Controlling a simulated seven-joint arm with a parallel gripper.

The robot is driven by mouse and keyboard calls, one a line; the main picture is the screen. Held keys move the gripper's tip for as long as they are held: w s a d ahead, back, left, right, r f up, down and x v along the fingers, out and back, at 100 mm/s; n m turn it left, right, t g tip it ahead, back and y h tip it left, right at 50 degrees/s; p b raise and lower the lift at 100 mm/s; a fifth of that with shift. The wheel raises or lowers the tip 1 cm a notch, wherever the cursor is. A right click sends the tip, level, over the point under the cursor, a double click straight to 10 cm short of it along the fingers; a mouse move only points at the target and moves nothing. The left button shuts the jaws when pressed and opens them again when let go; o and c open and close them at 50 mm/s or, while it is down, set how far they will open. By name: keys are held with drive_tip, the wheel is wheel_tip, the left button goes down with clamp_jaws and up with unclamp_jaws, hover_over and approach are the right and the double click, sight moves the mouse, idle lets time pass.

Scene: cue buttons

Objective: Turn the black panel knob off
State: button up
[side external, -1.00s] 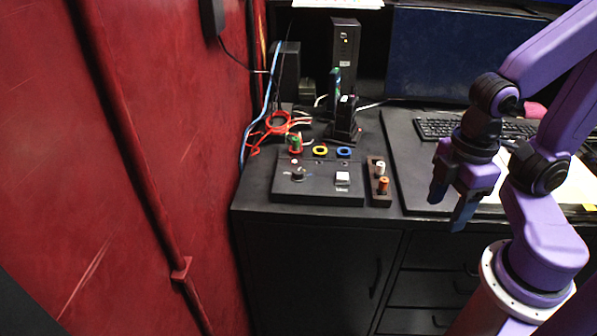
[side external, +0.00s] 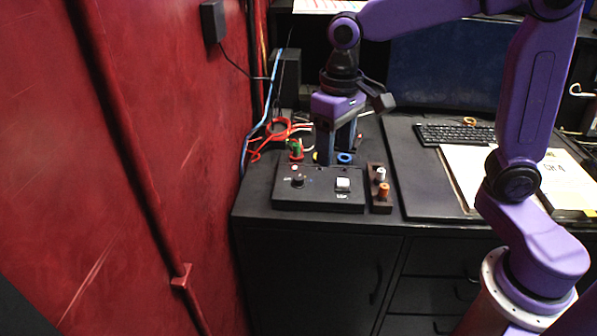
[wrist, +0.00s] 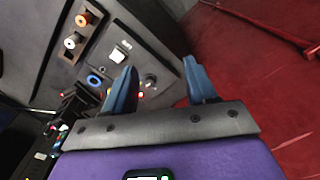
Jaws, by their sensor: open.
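The black knob (side external: 298,181) sits on the left part of a dark panel (side external: 320,199) on the cabinet top. In the wrist view the knob (wrist: 149,80) shows just right of the left finger, with a small red light close to it. My gripper (side external: 335,160) is open and empty, fingers pointing down, above and behind the panel. In the wrist view my gripper (wrist: 165,80) has a wide gap between its blue fingers.
A dark block with white and orange pegs (side external: 383,190) stands right of the panel. Behind the panel are a green peg on a red ring (side external: 295,150) and a blue ring (side external: 344,158). Cables and the red wall (side external: 150,150) lie left. A keyboard (side external: 455,134) is right.

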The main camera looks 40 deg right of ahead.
sight(298, 177)
drive_tip(key=w+d+r+m, duration=0.1)
drive_tip(key=w+d+m, duration=0.2)
drive_tip(key=w+m, duration=0.75)
drive_tip(key=w+f+n, duration=0.1)
drive_tip(key=f, duration=0.4)
drive_tip(key=w+f+n, duration=0.1)
drive_tip(key=f, duration=0.5)
drive_tip(key=w+f+n, duration=0.1)
drive_tip(key=f, duration=0.4)
drive_tip(key=shift+a+f, duration=0.1)
drive_tip(key=shift+f, duration=0.3)
drive_tip(key=c, duration=1.1)
